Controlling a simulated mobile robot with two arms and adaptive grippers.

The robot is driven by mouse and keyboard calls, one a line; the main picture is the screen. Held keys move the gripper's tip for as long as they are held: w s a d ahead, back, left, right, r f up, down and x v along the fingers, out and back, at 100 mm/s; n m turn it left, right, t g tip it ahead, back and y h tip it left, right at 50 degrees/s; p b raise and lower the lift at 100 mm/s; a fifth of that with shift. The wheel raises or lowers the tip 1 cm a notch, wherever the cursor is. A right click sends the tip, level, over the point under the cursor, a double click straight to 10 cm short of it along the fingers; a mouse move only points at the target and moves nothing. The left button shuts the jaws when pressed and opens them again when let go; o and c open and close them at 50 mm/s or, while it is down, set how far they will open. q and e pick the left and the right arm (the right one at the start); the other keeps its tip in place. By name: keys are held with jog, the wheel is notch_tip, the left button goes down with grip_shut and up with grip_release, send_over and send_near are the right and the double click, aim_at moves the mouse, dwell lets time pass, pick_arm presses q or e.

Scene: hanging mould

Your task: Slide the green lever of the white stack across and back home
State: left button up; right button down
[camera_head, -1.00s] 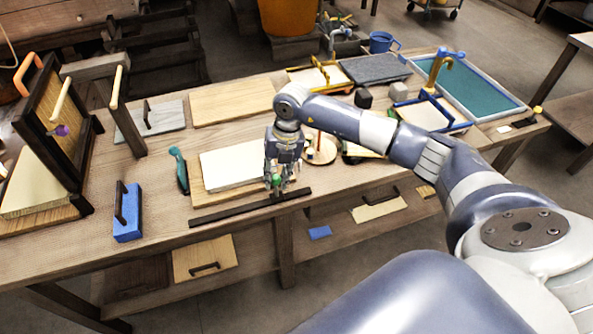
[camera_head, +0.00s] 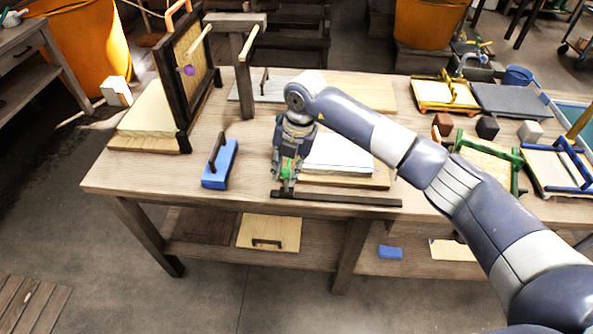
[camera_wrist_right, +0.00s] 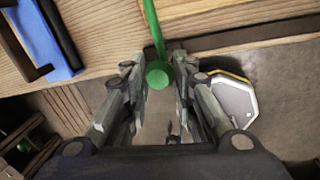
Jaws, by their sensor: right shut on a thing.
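The white stack (camera_head: 338,152) lies on a wooden board on the workbench. A dark rail (camera_head: 345,199) runs along the stack's front side near the bench edge. My right gripper (camera_head: 288,180) is at the rail's left end, left of the stack's front corner. In the right wrist view, the green lever's round knob (camera_wrist_right: 157,75) sits between the fingertips of my right gripper (camera_wrist_right: 160,82), which is shut on it. The lever's green shaft runs up from the knob toward the bench. My left gripper is not in view.
A blue block with a dark handle (camera_head: 220,164) stands left of my right gripper; it also shows in the wrist view (camera_wrist_right: 45,38). A dark upright frame (camera_head: 184,85) stands farther left. A green-framed tray (camera_head: 487,165) is to the right, beyond my right arm.

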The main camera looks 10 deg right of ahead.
jog(key=shift+a+r, duration=0.1)
jog(key=shift+a, duration=0.1)
jog(key=c, duration=1.6)
grip_release()
jog(key=shift+c, duration=0.2)
jog(key=o, duration=0.3)
jog(key=shift+o, duration=0.2)
jog(key=shift+w+a, duration=0.1)
jog(key=shift+a, duration=0.05)
jog(key=shift+d+r, duration=0.2)
jog(key=shift+r, duration=0.1)
notch_tip(320, 180, up, 11)
jog(key=s+d, duration=0.1)
jog(key=shift+d, duration=0.4)
